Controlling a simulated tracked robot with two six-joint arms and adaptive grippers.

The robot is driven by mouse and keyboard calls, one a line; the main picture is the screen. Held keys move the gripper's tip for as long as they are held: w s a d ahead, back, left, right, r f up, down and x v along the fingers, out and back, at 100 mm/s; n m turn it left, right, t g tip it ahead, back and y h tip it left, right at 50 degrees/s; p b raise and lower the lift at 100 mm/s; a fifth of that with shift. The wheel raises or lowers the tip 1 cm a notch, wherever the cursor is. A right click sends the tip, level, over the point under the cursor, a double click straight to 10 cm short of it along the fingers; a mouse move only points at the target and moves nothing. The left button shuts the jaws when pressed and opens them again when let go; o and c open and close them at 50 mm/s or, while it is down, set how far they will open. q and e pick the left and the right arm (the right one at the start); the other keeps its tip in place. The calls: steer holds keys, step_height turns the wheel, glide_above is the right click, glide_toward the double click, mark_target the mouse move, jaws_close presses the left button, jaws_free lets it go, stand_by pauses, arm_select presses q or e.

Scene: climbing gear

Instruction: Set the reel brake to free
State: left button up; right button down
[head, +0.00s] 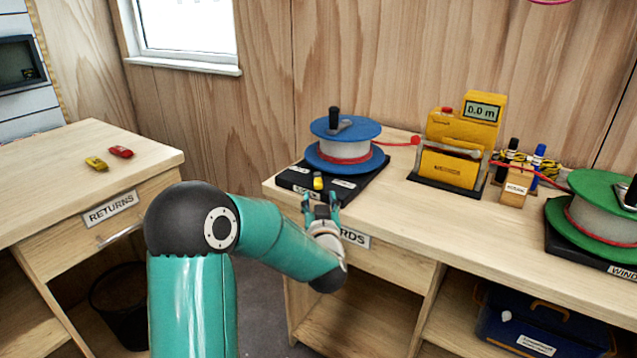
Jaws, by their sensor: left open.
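A blue reel (345,130) with a black crank handle stands on a black base (368,181) at the left end of the bench. Red cord is wound on its pale drum. A small yellow knob (318,180) stands on the front of the base among several small white labels, too small to read surely. I cannot tell which setting it marks. My left gripper (321,203) is open and empty at the bench's front edge, just in front of the knob, with its fingers pointing toward it. I cannot see any contact. My right gripper is out of view.
A yellow meter (464,140) reading 0.0 m stands right of the blue reel, with red cord running to it. A green reel (603,215) stands at the far right. The returns table (60,185) at left holds a red and a yellow item. Bench front centre is clear.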

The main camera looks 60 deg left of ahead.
mark_target(319, 186)
arm_select(q)
steer(key=x, duration=0.8)
steer(key=shift+a+p, duration=0.2)
steer(key=shift+p, duration=0.1)
steer(key=shift+w, duration=0.1)
jaws_close()
